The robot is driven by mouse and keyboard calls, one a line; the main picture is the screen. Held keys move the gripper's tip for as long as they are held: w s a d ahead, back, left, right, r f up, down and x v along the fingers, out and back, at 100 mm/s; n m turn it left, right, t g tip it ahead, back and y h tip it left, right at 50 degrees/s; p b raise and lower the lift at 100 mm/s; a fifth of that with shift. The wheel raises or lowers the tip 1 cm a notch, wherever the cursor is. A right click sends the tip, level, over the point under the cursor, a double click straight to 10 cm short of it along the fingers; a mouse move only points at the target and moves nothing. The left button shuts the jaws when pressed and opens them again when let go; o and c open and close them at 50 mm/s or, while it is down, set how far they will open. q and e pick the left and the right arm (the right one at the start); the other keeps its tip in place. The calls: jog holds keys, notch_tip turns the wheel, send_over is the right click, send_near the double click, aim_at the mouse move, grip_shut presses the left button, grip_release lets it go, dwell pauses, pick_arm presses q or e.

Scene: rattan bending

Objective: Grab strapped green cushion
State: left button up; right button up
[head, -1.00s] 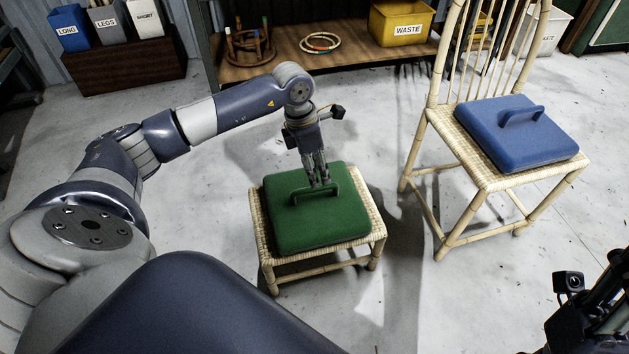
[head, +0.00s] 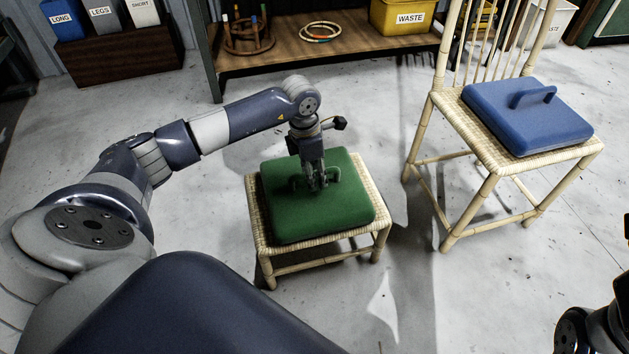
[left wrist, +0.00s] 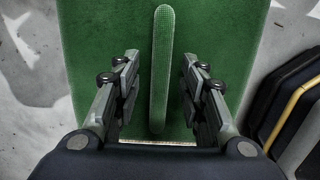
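The green cushion (head: 318,216) lies on a low rattan stool (head: 262,236), with its strap handle (head: 331,175) on top. In the left wrist view the strap (left wrist: 162,70) runs lengthwise between my left gripper's fingers. My left gripper (head: 318,184) points down at the strap, one finger on each side. It is open, with a gap between each finger and the strap. In the head view the fingers hide the middle of the strap. My right arm shows only partly at the lower right, and its fingertips are out of view.
A rattan chair (head: 470,128) with a blue strapped cushion (head: 530,118) stands to the right. A wooden shelf (head: 290,55) with a yellow waste bin (head: 401,17) is behind. Labelled bins (head: 105,17) stand at the back left. The floor between stool and chair is clear.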

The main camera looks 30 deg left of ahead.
pick_arm(q)
jog(key=shift+w+f, duration=0.1)
jog(key=shift+f, duration=0.35)
grip_shut()
jog(key=shift+r, duration=0.2)
